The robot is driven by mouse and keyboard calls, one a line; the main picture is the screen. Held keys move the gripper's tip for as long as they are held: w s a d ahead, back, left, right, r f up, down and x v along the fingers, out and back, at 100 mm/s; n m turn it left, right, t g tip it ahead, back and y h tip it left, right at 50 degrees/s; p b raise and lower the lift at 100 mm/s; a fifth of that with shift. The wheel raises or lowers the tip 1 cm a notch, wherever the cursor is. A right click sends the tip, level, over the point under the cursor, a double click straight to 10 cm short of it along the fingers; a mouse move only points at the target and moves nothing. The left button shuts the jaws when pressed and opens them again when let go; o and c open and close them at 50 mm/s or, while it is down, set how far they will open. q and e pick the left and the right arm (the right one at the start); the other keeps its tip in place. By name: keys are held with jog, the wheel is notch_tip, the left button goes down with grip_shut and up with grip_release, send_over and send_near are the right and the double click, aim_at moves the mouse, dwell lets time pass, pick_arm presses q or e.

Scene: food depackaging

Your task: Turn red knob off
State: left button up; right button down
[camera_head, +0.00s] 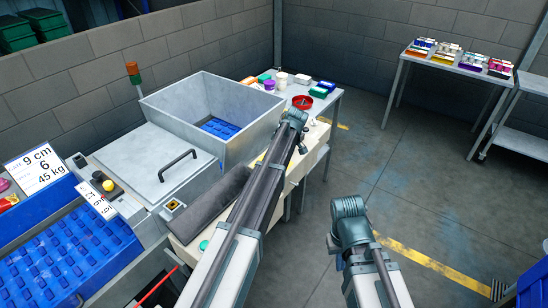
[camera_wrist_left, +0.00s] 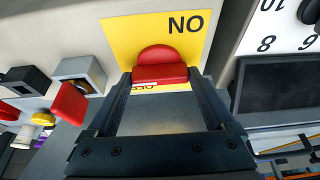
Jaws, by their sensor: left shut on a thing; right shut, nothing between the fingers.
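The red knob (camera_wrist_left: 160,70) shows in the left wrist view, in front of a yellow label (camera_wrist_left: 120,38) with upside-down lettering. My left gripper (camera_wrist_left: 159,82) has one finger on each side of the knob and is shut on it. In the head view I cannot make out the knob or the left fingers; my arm hides that side of the machine. My right gripper (camera_head: 338,262) is small and partly hidden below its wrist, over the floor to the right of the machine. It is shut and empty, away from the knob.
Near the knob are a red part (camera_wrist_left: 68,104), a yellow button (camera_wrist_left: 43,119) and a numbered dial (camera_wrist_left: 306,38). The machine has an open metal bin (camera_head: 178,100) and a handled lid (camera_head: 145,165). A table (camera_head: 333,98) with small items stands behind.

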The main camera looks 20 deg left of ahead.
pick_arm(q)
jog(key=o, duration=1.1)
jog(key=shift+r, duration=0.1)
jog(key=p+v, duration=1.2)
jog(key=v, duration=0.1)
jog(key=shift+s+r+p, duration=0.1)
jog(key=shift+r+p, duration=0.2)
jog(key=shift+p, duration=0.1)
